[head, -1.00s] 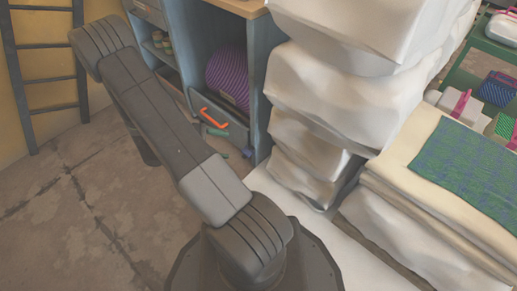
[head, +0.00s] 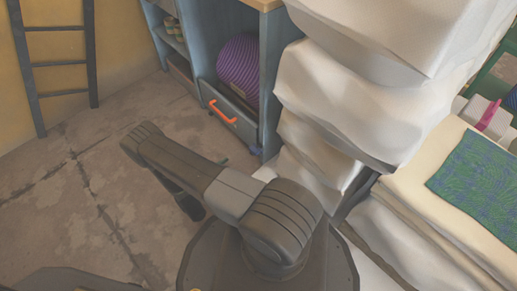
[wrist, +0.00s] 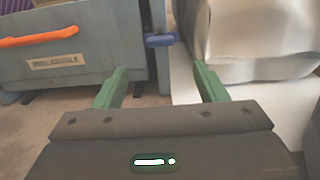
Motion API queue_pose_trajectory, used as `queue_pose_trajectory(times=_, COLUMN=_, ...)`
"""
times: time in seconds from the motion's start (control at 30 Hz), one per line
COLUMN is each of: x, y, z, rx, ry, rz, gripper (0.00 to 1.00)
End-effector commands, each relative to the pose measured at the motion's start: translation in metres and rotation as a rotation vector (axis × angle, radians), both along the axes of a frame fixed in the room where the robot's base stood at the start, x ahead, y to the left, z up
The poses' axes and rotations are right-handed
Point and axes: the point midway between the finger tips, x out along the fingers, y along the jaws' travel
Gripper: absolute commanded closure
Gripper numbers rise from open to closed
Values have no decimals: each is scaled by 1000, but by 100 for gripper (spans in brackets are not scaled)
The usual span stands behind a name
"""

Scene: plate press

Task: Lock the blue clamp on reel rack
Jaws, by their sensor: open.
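The blue clamp (wrist: 160,40) is a small blue handle on the rack's upright post, ahead of my gripper in the wrist view. In the head view the clamp (head: 256,151) is a small blue spot low on the right post. The reel rack (head: 271,85) is a blue-grey cabinet holding a purple reel (head: 238,64). My gripper (wrist: 160,78) has two green fingers, spread apart and empty. The clamp lies beyond the fingertips, between them in the picture, with no contact visible. In the head view my arm mostly hides the gripper.
A drawer (wrist: 80,58) with an orange handle (wrist: 38,36) is left of the clamp. A tall stack of white wrapped bundles (head: 335,105) stands close on the right. Folded cream cloth (head: 425,170) lies farther right. A ladder (head: 62,62) leans at left; the floor there is clear.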

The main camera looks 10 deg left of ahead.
Motion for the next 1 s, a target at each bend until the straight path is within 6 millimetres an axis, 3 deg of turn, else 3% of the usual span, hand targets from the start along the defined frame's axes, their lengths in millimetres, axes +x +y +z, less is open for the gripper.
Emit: queue_pose_trajectory(times=1.0, x=101, y=-79, z=-1, rx=1, ry=0, rz=-5, gripper=35)
